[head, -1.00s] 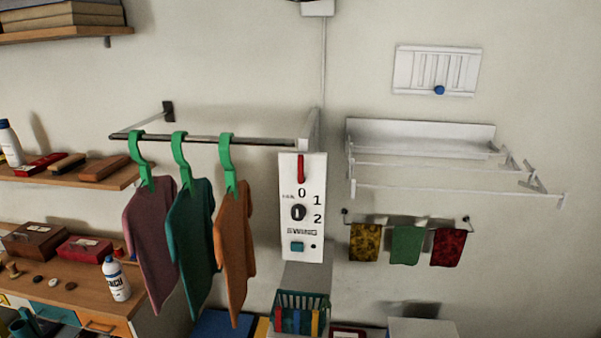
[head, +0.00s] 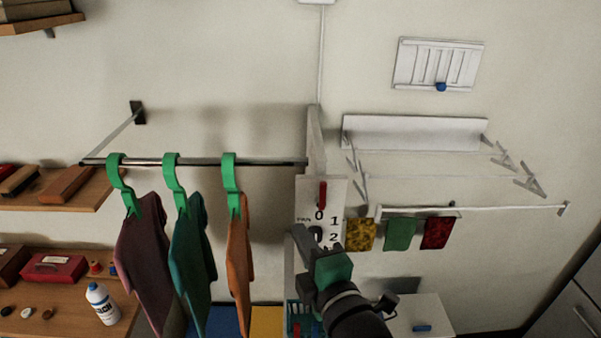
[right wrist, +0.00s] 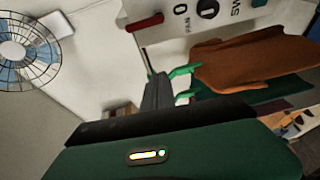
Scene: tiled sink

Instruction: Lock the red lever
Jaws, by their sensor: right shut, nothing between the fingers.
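The red lever (head: 322,194) stands upright at the top of the white control panel (head: 336,200), above the printed 0. It also shows in the right wrist view (right wrist: 145,22), at the panel's edge near the top. My right gripper (head: 299,232) is in front of the panel's lower part, below the lever and apart from it as far as I can tell. It is shut and empty, and its fingers (right wrist: 155,85) point up in the right wrist view. My left gripper is not in view.
A rail (head: 270,162) with shirts on green hangers (head: 230,180) is left of the panel. A white folding rack (head: 415,135) and hanging cloths (head: 400,233) are at the right. A basket (head: 296,318) is below.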

